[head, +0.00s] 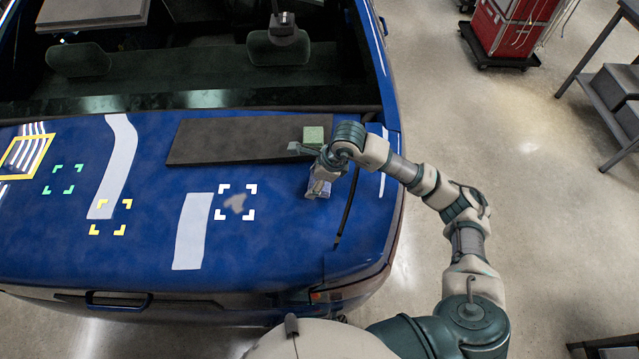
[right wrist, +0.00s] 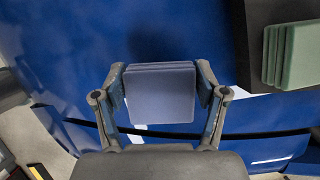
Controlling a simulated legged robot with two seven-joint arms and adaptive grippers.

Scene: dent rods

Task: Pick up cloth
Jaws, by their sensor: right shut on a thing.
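A folded blue-grey cloth (right wrist: 160,95) sits between the two fingers of my right gripper (right wrist: 161,84). The gripper is shut on it, with a finger against each side. In the head view, my right gripper (head: 322,173) is over the right part of the blue car panel, and the pale cloth (head: 318,189) shows just below its fingers. A green folded stack (head: 314,136) lies on the right end of a dark mat (head: 235,142), and it also shows at the right of the right wrist view (right wrist: 291,55). My left gripper is not in view.
A striped yellow-framed piece (head: 25,154) lies at the left. A red cabinet (head: 507,30) and a dark table stand at the right.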

